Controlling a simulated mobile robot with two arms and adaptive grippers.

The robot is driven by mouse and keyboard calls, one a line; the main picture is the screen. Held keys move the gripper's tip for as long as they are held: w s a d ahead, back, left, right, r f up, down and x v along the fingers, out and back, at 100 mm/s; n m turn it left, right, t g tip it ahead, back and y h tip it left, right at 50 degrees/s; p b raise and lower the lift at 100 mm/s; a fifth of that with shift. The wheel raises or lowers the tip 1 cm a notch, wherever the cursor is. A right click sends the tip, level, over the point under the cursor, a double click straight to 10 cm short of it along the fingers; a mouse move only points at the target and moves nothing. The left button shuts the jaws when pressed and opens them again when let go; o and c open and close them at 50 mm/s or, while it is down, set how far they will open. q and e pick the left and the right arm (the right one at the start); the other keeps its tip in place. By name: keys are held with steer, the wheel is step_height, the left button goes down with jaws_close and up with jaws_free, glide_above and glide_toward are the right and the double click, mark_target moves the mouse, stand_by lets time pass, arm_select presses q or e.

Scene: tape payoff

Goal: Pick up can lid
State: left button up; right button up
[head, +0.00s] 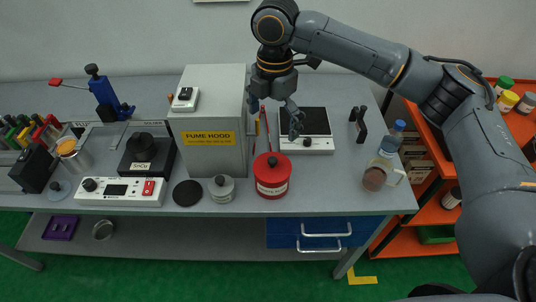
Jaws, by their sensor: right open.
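A red can (272,188) with a pale label stands near the front edge of the bench, its red lid (273,166) with a dark knob seated on top. My right gripper (272,122) is open and empty, pointing down. In the picture it shows above the red can, between the fume hood and the hot plate; its exact height over the lid is hard to tell. A smaller grey can (221,192) with a dark knob stands to the left of the red one. A grey round piece with a knob (58,189) lies at the far left. My left gripper is out of view.
The grey fume hood (209,152) stands close left of the gripper, and a hot plate (304,144) close right. A black disc (187,193) lies left of the grey can.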

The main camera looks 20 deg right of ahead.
steer(key=p, duration=0.1)
glide_above(272, 159)
steer(key=f, duration=0.6)
steer(key=shift+w+d+f, duration=0.1)
steer(key=shift+d+f, duration=0.2)
steer(key=shift+f, duration=0.1)
steer(key=shift+w+f, duration=0.1)
steer(key=shift+f, duration=0.5)
steer(key=shift+a+f+p, duration=0.1)
steer(key=shift+f+p, duration=0.25)
steer(key=shift+p, duration=0.1)
steer(key=f, duration=0.2)
steer(key=f+p, duration=0.1)
steer(key=shift+s+a+f, duration=0.15)
steer(key=shift+s+f, duration=0.1)
steer(key=shift+f, duration=0.45)
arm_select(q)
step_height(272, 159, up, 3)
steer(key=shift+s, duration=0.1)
arm_select(e)
steer(key=shift+c, duration=0.2)
